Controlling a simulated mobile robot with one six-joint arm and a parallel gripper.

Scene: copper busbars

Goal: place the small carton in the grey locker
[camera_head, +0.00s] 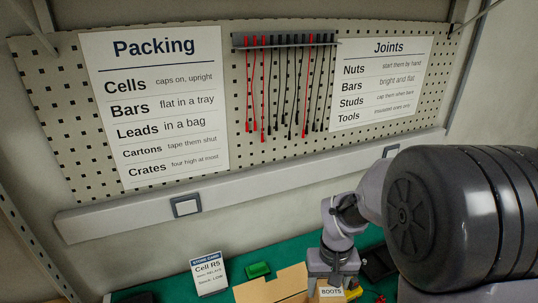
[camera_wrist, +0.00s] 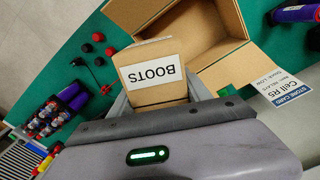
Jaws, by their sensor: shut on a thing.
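The small carton (camera_wrist: 153,76) is a brown cardboard box with a white label reading BOOTS. In the wrist view it sits between the two fingers of my gripper (camera_wrist: 160,94), which is shut on it. In the head view my gripper (camera_head: 333,278) is low at the bottom edge, with the carton's BOOTS label (camera_head: 331,293) just below it. The carton is beside a larger open cardboard box (camera_wrist: 222,58); I cannot tell whether they touch. The lower part of the carton is hidden. No grey locker can be made out in either view.
The bench has a green top (camera_wrist: 85,75). Dark and red caps (camera_wrist: 97,37) and a cluster of small cylinders (camera_wrist: 48,118) lie on the left in the wrist view. A pegboard (camera_head: 268,100) rises behind.

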